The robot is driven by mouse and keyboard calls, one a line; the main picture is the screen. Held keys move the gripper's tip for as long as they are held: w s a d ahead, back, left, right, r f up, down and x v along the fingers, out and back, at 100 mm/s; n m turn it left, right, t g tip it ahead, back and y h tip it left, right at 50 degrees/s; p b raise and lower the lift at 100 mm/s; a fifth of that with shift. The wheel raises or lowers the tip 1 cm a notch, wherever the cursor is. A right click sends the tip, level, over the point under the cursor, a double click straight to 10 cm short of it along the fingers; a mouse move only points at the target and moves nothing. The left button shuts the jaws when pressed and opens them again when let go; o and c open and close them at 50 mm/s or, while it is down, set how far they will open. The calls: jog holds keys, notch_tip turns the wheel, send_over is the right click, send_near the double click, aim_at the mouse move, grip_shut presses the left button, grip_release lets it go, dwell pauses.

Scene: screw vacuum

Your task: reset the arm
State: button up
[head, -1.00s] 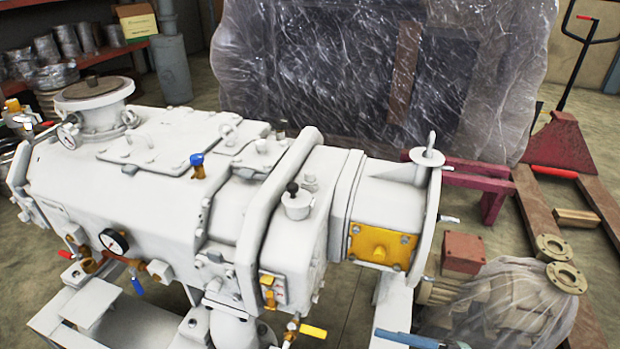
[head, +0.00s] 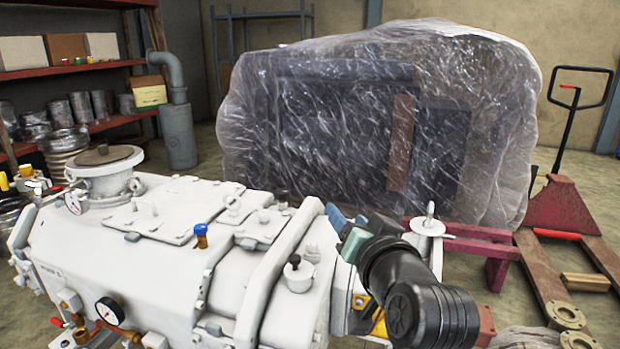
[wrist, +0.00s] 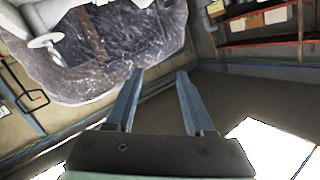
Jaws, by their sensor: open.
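My gripper (head: 338,222) is raised in front of the white screw vacuum pump (head: 130,255), near its right end in the head view. My dark arm hides part of the pump's yellow plate and end flange. In the wrist view, the two blue fingers of my gripper (wrist: 158,73) stand apart with nothing between them. The wrist view looks tilted, with the wrapped bundle and part of the pump (wrist: 25,30) at upper left.
A large plastic-wrapped load (head: 370,125) stands behind the pump. A red pallet jack (head: 562,205) is at right, and a red shelf (head: 75,70) with boxes and metal parts at left. Floor shows between the shelf and the wrapped load.

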jog(key=s+a+r+n+t+h, duration=0.1)
jog(key=s+a+r+t, duration=0.15)
jog(key=r, duration=0.35)
jog(key=s+a+r+n+t, duration=0.1)
jog(key=s+r+t, duration=0.15)
jog(key=r, duration=0.45)
jog(key=s+a+r+n+t+h, duration=0.1)
jog(key=s+a+r+t+h, duration=0.15)
jog(key=s+r+t, duration=0.95)
jog(key=s+r+g+p, duration=0.2)
jog(key=r+p, duration=0.8)
jog(key=r, duration=0.2)
jog(key=s+r+g+p, duration=0.2)
jog(key=r+g+p, duration=0.1)
jog(key=r+p, duration=0.8)
jog(key=shift+s+r, duration=0.35)
jog(key=shift+s, duration=0.05)
jog(key=shift+y, duration=0.25)
